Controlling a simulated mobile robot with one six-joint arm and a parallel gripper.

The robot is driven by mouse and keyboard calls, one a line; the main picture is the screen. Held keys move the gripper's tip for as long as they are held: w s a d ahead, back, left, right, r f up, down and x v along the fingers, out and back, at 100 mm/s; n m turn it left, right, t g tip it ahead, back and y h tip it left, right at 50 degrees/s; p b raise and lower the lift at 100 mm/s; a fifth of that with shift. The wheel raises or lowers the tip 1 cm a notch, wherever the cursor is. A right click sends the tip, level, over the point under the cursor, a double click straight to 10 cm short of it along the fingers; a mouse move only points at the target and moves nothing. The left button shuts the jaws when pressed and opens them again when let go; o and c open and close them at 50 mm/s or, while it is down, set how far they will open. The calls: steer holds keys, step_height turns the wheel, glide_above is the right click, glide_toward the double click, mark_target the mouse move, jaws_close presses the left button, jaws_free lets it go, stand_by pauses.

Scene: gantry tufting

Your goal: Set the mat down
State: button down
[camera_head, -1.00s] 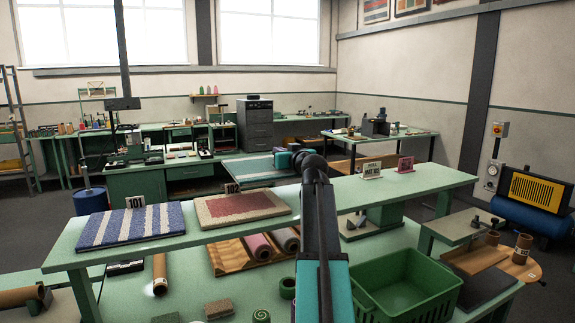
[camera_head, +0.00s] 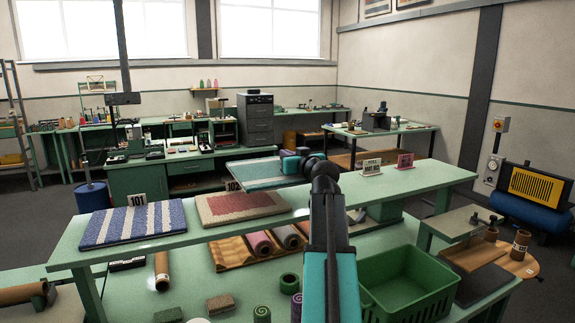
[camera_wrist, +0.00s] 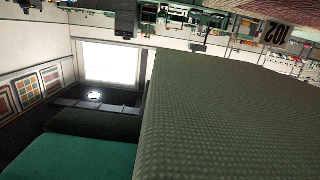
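A teal mat (camera_head: 262,174) with a pale border hangs behind the green shelf, near the middle of the head view. My gripper (camera_head: 291,163) is at its right end and appears shut on that edge; the fingertips are too small to see clearly. In the wrist view, a dark green, ribbed surface (camera_wrist: 235,115), apparently the held mat's underside, fills the right side. The green shelf (camera_head: 310,213) carries a blue-and-white striped mat (camera_head: 133,222) by a 101 tag and a tan-and-red mat (camera_head: 242,206) by a 102 tag. Right of them, the shelf top is bare up to a small white sign (camera_head: 371,167).
A pink sign (camera_head: 405,161) stands further right on the shelf. Below the shelf, a green crate (camera_head: 410,290) and several rolls lie on the lower bench. A dark cabinet (camera_head: 255,122) and benches stand behind. My arm crosses the shelf's middle.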

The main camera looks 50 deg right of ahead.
steer(key=shift+f+p, duration=0.65)
steer(key=shift+f, duration=1)
steer(key=shift+f, duration=0.2)
steer(key=c, duration=2)
jaws_free()
steer(key=shift+r, duration=0.25)
steer(key=shift+s+a+f, duration=0.15)
steer(key=shift+s, duration=0.2)
steer(key=b+v, duration=0.3)
steer(key=v, duration=0.7)
steer(key=shift+s, duration=0.2)
steer(key=shift+s+a+b, duration=0.2)
steer(key=shift+s+b, duration=0.1)
steer(key=shift+s, duration=0.1)
